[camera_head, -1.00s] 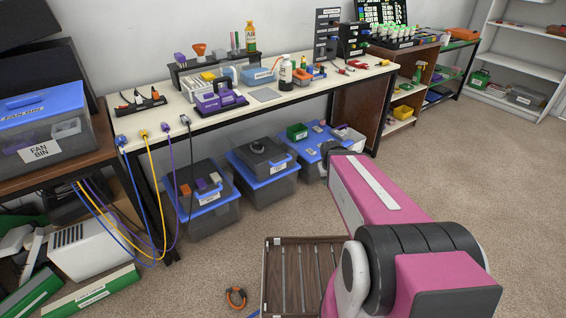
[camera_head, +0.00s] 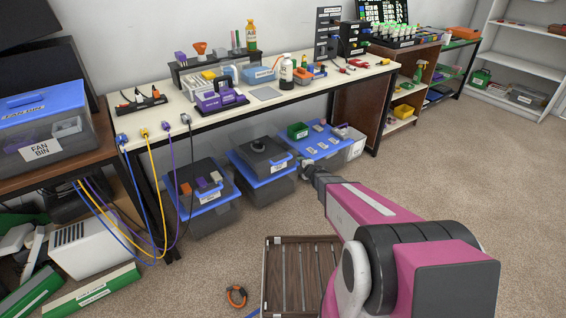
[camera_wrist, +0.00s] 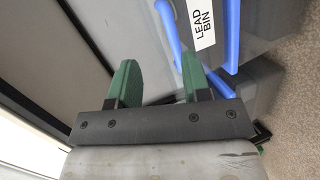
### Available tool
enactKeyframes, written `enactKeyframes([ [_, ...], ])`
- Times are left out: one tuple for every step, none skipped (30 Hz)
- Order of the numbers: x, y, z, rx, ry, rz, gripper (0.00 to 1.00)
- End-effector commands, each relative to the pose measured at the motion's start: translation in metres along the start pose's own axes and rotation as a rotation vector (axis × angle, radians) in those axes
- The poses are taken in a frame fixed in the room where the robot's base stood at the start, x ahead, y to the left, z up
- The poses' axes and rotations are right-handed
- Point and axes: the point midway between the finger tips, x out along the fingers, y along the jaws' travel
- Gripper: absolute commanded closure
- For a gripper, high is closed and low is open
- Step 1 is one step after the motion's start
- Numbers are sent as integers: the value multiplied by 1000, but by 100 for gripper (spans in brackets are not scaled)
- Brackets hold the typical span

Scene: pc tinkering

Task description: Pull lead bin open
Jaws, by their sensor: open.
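The lead bin's white label (camera_wrist: 202,22) reads "LEAD BIN" in the wrist view. Its blue handle (camera_wrist: 168,28) runs beside the label, and a blue rim (camera_wrist: 232,35) lies on the label's other side. My gripper (camera_wrist: 157,68) is open, its two green fingers apart and empty. The handle's near end is close to the right finger; I cannot tell whether they touch. In the head view my gripper (camera_head: 307,167) is low beside the blue-lidded bins under the bench, between the middle bin (camera_head: 268,190) and the right bin (camera_head: 352,150). Its fingers are too small there to judge.
The cream workbench (camera_head: 265,105) stands above the bins. A left bin (camera_head: 213,215) with small items on its lid stands nearby. A slatted wooden crate (camera_head: 267,275) and an orange-handled tool (camera_head: 236,296) lie on the carpet. Carpet at right is clear.

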Motion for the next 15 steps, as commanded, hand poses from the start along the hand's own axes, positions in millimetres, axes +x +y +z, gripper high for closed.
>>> enactKeyframes([
  [10,-10,-6,-46,54,15,56],
  [12,-13,-11,-70,83,25,56],
  [14,-16,-16,-97,115,36,56],
  [15,-19,-19,-114,135,43,56],
  [16,-20,-22,-125,152,49,56],
  [16,-22,-24,-138,167,53,56],
  [17,-23,-26,-145,176,56,56],
  [17,-24,-27,-150,182,59,56],
  [18,-24,-28,-153,186,60,56],
  [19,-24,-28,-154,187,60,56],
  [21,-24,-28,-154,187,61,56],
  [23,-24,-29,-153,187,61,56],
  [26,-23,-29,-153,187,61,56],
  [28,-23,-30,-153,187,61,56],
  [33,-23,-30,-152,187,61,56],
])
